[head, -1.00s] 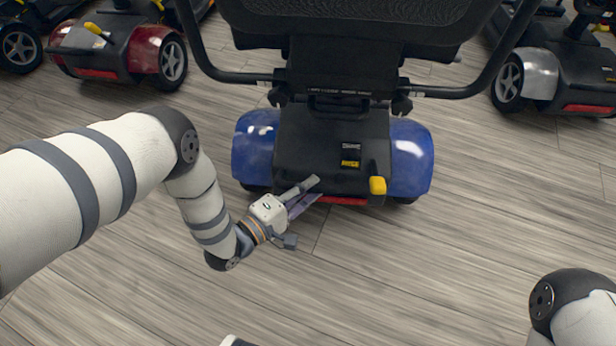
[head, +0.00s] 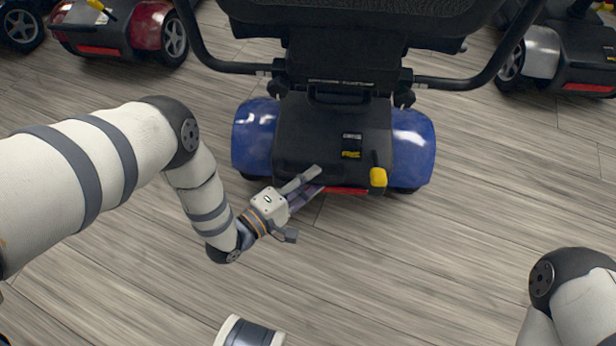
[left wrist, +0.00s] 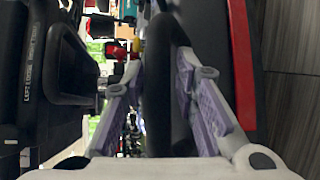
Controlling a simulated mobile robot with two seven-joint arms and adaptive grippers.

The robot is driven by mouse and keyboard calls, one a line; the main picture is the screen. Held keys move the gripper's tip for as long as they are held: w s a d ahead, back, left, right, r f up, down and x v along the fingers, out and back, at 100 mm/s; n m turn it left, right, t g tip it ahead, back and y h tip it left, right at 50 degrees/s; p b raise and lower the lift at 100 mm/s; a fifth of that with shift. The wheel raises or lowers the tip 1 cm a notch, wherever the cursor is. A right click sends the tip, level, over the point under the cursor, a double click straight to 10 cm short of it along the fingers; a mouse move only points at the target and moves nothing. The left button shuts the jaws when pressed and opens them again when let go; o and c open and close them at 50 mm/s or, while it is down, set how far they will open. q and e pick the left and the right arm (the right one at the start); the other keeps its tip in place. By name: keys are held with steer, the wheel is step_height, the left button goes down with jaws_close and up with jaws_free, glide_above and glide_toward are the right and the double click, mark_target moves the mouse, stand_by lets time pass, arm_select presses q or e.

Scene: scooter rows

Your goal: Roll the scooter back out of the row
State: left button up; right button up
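The scooter with blue rear fenders (head: 412,150) fills the middle of the head view, its back towards me. A yellow-knobbed lever (head: 378,177) stands up at the right of its black rear cover, beside a yellow label reading FREE (head: 351,153).
A red scooter (head: 150,30) stands at the upper left and a silver-fendered scooter (head: 540,60) at the upper right, both apart from the blue one. The wooden floor (head: 400,260) behind the blue scooter is clear where it shows.

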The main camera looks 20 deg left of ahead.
arm_select(q)
steer(key=shift+a, duration=0.1)
steer(key=v, duration=1.2)
